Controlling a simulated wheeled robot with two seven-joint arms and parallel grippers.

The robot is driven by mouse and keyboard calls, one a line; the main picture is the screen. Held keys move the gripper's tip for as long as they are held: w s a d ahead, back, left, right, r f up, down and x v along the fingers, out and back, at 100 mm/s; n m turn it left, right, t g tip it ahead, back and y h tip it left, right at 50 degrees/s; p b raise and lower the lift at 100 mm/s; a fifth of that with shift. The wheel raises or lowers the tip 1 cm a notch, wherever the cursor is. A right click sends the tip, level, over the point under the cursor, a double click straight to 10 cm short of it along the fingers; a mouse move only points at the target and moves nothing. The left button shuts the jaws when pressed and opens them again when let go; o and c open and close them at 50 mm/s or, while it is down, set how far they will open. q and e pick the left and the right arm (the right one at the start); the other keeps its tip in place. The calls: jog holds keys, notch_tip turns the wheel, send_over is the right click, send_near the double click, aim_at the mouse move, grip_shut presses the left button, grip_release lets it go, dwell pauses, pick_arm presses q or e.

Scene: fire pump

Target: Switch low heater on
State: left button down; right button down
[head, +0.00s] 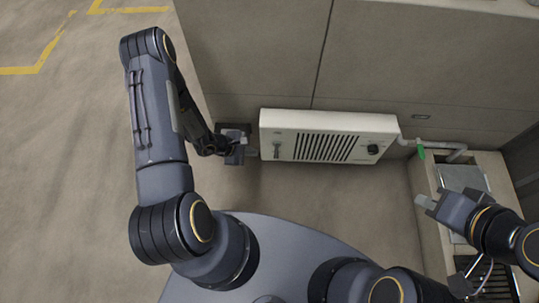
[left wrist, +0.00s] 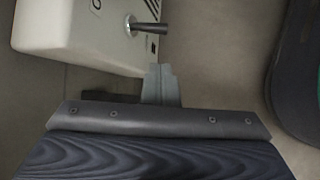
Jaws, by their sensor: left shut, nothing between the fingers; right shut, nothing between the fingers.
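The white heater (head: 328,122) is a low box mounted against the wall, with a vent grille in its front. A small lever switch (head: 277,149) is at the left of its front, and a dark round knob (head: 373,150) is at the right. My left gripper (head: 251,151) is shut and empty just left of the heater. In the left wrist view, the shut fingers (left wrist: 161,72) are beside the heater (left wrist: 75,30), with the metal lever (left wrist: 149,28) sticking out just beyond their tips, apart from them. My right gripper (head: 424,201) is shut and empty at the right, away from the heater.
A pipe (head: 440,144) with a green handle (head: 421,153) runs right of the heater. A counter (head: 428,203) with a metal sink area (head: 466,178) stands at the right. The floor (head: 310,190) in front of the heater is clear.

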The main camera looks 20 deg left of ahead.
aim_at(277, 152)
pick_arm(q)
jog(key=b+x, duration=0.3)
jog(key=x, duration=0.7)
jog(key=shift+s+r, duration=0.1)
jog(key=shift+r, duration=0.45)
dwell(0.9)
jog(key=shift+d+r+b, duration=0.1)
jog(key=shift+r+b, duration=0.45)
jog(key=shift+r, duration=0.35)
jog(key=shift+r+p, duration=0.45)
jog(key=shift+r, duration=0.25)
